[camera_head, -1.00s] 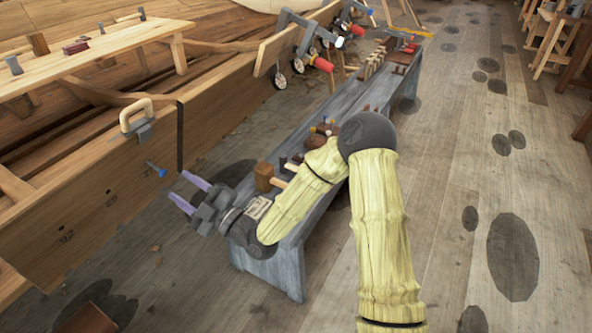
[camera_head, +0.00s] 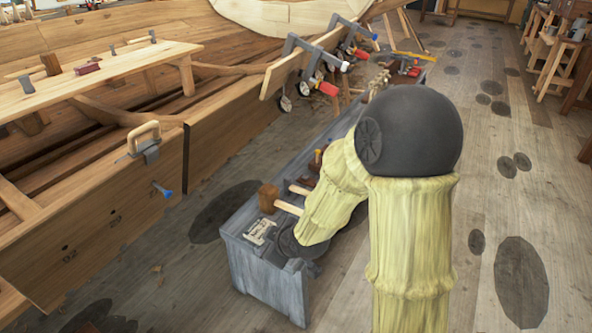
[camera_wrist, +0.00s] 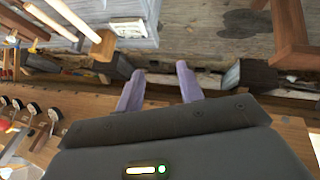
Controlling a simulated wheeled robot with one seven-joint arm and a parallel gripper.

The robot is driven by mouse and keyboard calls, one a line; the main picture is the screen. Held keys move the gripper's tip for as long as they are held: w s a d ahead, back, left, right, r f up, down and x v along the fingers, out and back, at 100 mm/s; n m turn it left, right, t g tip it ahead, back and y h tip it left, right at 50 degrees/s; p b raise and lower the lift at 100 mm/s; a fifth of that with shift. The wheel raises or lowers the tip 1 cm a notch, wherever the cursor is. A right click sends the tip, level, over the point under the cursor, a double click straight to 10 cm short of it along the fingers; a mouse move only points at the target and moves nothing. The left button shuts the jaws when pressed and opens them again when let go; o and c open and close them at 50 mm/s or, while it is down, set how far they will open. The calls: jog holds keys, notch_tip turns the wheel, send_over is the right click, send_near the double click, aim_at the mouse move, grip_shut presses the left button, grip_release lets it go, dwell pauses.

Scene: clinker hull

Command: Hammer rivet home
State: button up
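A blue-ended rivet (camera_head: 162,189) sticks out of the face of the hull plank (camera_head: 110,220) in the head view. A wooden-headed mallet (camera_head: 268,196) lies on the grey bench, its pale handle pointing right towards my arm. It also shows at the upper left of the wrist view (camera_wrist: 104,46). My gripper (camera_wrist: 157,70) shows in the wrist view with its two lavender fingers apart and nothing between them. In the head view the gripper is hidden behind my arm, beside the near end of the bench.
The grey bench (camera_head: 264,285) holds a small printed card (camera_head: 260,231) and several other tools. Red-handled clamps (camera_head: 325,87) hang further back. The floor between hull and bench is open.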

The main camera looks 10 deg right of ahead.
jog(key=s+d+r+m+g+h, duration=0.3)
jog(key=s+d+m+g+h, duration=0.1)
jog(key=s+d+m, duration=0.7)
jog(key=s+d, duration=0.1)
jog(key=s, duration=0.1)
jog(key=shift+s+r+g, duration=0.3)
jog(key=shift+s+r, duration=0.1)
jog(key=shift+w, duration=0.1)
